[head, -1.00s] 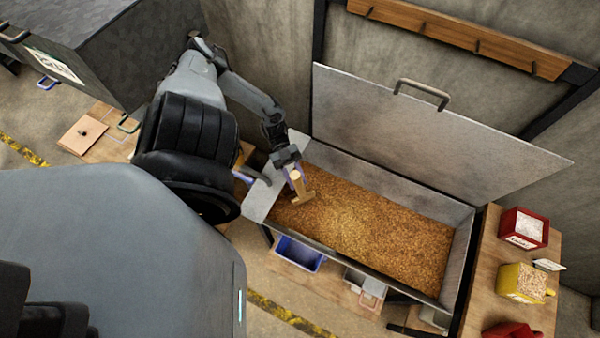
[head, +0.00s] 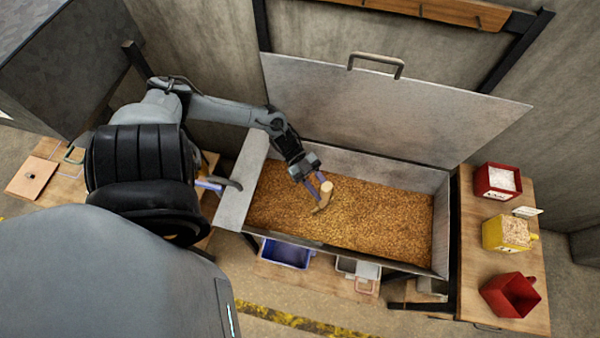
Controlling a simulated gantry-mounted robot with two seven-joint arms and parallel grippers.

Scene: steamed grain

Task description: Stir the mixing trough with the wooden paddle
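The mixing trough (head: 441,225) is a long grey metal box filled with golden-brown grain, its lid (head: 390,110) raised at the back. The wooden paddle (head: 325,193) stands tilted in the left part of the grain, its lower end at the grain surface or in it; the exact depth is hidden. My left gripper (head: 318,181) is over the grain at the paddle's upper part, its fingers closed around the paddle. My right gripper is not in the picture.
A wooden table (head: 480,275) at right holds a red bin (head: 497,181), a yellow bin (head: 507,233) and an empty-looking red scoop-like container (head: 511,295). A blue bin (head: 287,253) sits below the trough's front. The right half of the trough is clear.

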